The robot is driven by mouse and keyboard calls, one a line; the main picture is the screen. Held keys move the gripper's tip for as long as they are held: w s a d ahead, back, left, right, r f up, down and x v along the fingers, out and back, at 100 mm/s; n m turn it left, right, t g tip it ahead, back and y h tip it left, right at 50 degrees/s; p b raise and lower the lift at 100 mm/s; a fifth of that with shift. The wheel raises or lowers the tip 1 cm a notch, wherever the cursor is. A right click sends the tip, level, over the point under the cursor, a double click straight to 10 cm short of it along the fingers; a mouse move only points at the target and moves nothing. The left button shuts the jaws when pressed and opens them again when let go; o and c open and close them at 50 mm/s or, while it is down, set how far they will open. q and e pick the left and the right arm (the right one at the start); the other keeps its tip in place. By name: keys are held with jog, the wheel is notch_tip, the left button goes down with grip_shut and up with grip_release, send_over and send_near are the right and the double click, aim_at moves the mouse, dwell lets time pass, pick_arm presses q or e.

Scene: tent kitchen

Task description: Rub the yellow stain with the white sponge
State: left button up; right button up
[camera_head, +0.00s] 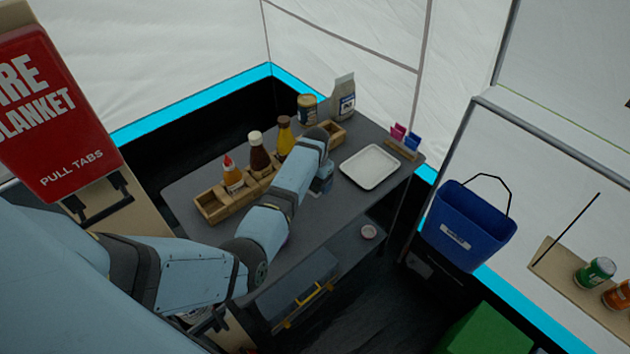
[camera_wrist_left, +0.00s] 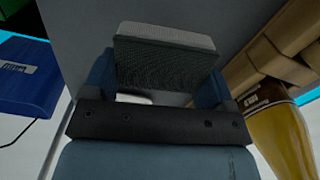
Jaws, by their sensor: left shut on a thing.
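My left arm reaches over the grey counter (camera_head: 345,200), and my left gripper (camera_head: 322,182) is low over it, mostly hidden behind my wrist in the head view. In the left wrist view my left gripper (camera_wrist_left: 160,88) is shut on a block with a pale top and a darker grey textured side, which looks like the white sponge (camera_wrist_left: 165,58). The sponge is not distinguishable in the head view. I cannot see a yellow stain in either view. My right gripper is not in view.
A white tray (camera_head: 370,167) lies right of my gripper. A wooden rack (camera_head: 225,204) with sauce bottles stands left and behind; a yellow bottle (camera_wrist_left: 275,140) shows close in the wrist view. A jar (camera_head: 307,109) and a bag (camera_head: 343,98) stand behind. A blue bucket (camera_head: 466,228) hangs right.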

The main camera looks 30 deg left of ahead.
pick_arm(q)
notch_tip(320, 180, up, 3)
jog(key=shift+f+p, duration=0.1)
jog(key=shift+p, duration=0.9)
